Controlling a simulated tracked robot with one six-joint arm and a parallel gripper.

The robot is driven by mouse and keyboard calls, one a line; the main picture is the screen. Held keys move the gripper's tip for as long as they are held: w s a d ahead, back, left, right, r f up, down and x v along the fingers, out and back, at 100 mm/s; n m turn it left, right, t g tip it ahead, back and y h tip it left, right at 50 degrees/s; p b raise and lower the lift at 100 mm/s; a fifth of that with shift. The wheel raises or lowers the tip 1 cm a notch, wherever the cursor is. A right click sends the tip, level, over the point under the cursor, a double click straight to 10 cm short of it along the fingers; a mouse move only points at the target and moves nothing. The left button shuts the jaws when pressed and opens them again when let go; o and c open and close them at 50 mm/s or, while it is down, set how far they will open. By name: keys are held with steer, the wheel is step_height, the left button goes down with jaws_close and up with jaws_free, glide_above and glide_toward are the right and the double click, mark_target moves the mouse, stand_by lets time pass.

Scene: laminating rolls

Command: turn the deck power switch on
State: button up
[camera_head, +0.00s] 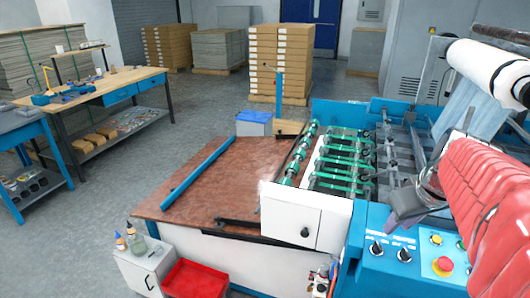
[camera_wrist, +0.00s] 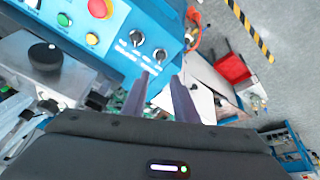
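Two black rotary switches sit side by side on the blue control panel (camera_head: 375,280): one (camera_head: 377,249) on the left and one (camera_head: 404,255) on the right. Both also show in the wrist view, one (camera_wrist: 137,38) nearer the buttons and one (camera_wrist: 160,55) nearer the panel's edge. Their labels are too small to read, so I cannot tell which is the deck power switch or its setting. My gripper (camera_wrist: 160,77) is open and empty, its two dark fingers apart and pointing towards the panel near the switches. I see no contact. In the head view its dark body is above the panel.
A red emergency button (camera_head: 442,266), a yellow button (camera_head: 436,239) and a green button (camera_head: 460,245) are close to the right of the switches. Green-banded rollers (camera_head: 345,165) and a white cover box (camera_head: 300,215) stand left of the panel. A red tray (camera_head: 197,280) is lower left.

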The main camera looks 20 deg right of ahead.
mark_target(378, 245)
steer(key=shift+f, duration=0.1)
steer(key=x, duration=1.3)
steer(key=shift+w+f, duration=0.15)
steer(key=shift+f, duration=0.15)
steer(key=shift+c, duration=0.4)
steer(key=c, duration=0.6)
steer(key=shift+a, duration=0.15)
jaws_close()
